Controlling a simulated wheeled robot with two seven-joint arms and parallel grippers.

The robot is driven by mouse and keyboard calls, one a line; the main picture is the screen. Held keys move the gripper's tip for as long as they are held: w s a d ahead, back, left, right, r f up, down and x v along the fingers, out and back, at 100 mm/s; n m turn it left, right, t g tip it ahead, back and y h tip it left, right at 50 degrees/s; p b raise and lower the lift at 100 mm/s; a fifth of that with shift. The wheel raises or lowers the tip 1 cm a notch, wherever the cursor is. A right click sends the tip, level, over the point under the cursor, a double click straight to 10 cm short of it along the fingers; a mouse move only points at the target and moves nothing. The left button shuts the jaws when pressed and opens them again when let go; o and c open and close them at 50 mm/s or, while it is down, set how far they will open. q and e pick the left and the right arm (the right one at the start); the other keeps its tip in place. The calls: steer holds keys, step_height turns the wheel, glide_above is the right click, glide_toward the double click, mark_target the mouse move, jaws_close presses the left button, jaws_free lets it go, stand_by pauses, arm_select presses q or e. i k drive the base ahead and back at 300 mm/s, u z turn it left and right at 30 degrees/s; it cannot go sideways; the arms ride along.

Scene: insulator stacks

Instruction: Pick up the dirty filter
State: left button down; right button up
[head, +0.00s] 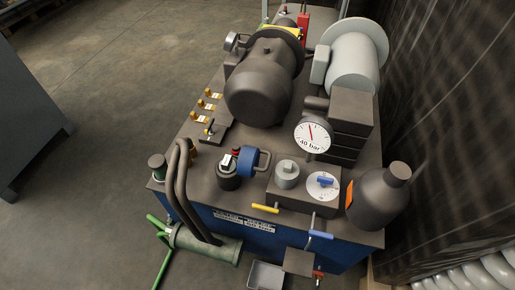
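I cannot tell for sure which part is the dirty filter. A short black cylinder with a white and red top (228,175) stands upright on the dark top of a hydraulic unit (215,195), left of centre near the front. A blue ring-shaped part (254,162) stands right beside it; whether they touch is unclear. A grey round cap (287,173) sits on a dark block further right. Neither of my grippers is in view.
A dark motor (262,90), a gauge marked 40 bar (313,137) and a dark bottle-shaped tank (377,195) stand on the unit. Thick hoses (182,190) arch over its left front edge. A grey tray (266,275) is below the front.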

mark_target(227, 166)
steer(key=k, duration=0.45)
steer(key=u, duration=2.45)
steer(key=i, duration=2.05)
steer(key=z, duration=3.15)
steer(key=i, duration=0.5)
steer(key=u, duration=0.05)
